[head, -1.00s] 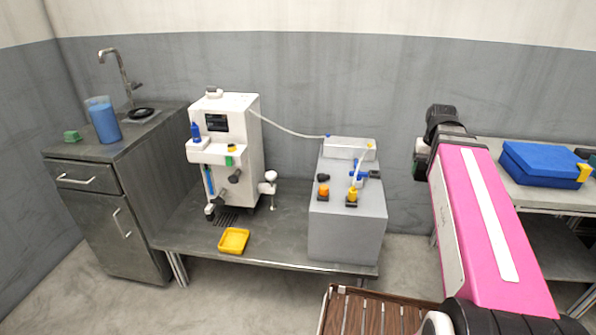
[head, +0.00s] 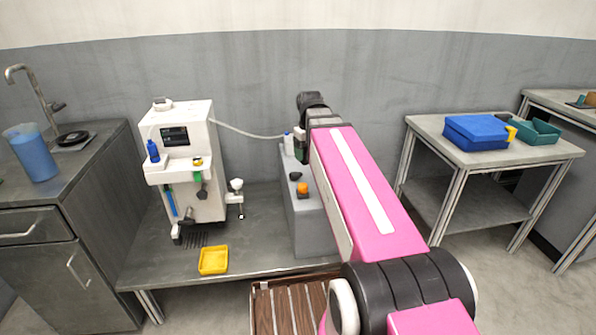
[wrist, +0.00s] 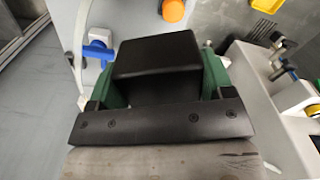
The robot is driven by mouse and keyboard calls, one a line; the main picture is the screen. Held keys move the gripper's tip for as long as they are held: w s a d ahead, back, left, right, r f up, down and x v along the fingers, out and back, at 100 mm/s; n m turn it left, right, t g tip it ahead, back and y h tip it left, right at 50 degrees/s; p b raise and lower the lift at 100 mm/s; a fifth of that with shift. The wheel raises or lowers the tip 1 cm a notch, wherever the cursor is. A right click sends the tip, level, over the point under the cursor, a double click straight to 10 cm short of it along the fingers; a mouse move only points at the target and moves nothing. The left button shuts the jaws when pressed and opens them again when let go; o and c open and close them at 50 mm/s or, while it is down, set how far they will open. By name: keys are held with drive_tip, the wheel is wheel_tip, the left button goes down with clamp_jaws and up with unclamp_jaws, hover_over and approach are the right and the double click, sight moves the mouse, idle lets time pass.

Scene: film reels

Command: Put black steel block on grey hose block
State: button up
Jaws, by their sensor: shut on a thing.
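The black steel block (wrist: 158,70) is held between the green fingers of my gripper (wrist: 160,80) in the wrist view. The grey hose block (head: 312,225) stands on the low metal table in the head view, with an orange knob (head: 302,189) and a dark knob on its top. My pink arm covers its right part. My gripper is at the back of the hose block's top in the head view, mostly hidden by the arm. A blue valve (wrist: 97,52) and an orange knob (wrist: 173,10) show beside and beyond the held block. I cannot tell whether it touches anything below.
A white machine (head: 190,160) stands left of the hose block, joined to it by a white hose (head: 245,131). A yellow tray (head: 213,261) lies in front. A sink cabinet is at the left. A blue case (head: 475,132) lies on the right table.

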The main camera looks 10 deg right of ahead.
drive_tip(key=w+f+n, duration=0.2)
drive_tip(key=w+n, duration=0.1)
drive_tip(key=n, duration=1)
hover_over(301, 169)
wheel_tip(301, 169, down, 9)
drive_tip(key=shift+s+r, duration=0.1)
drive_tip(key=shift+s, duration=0.05)
drive_tip(key=shift+f, duration=2)
drive_tip(key=shift+f, duration=0.1)
drive_tip(key=o, duration=1.4)
wheel_tip(301, 169, up, 12)
drive_tip(key=shift+r, duration=0.1)
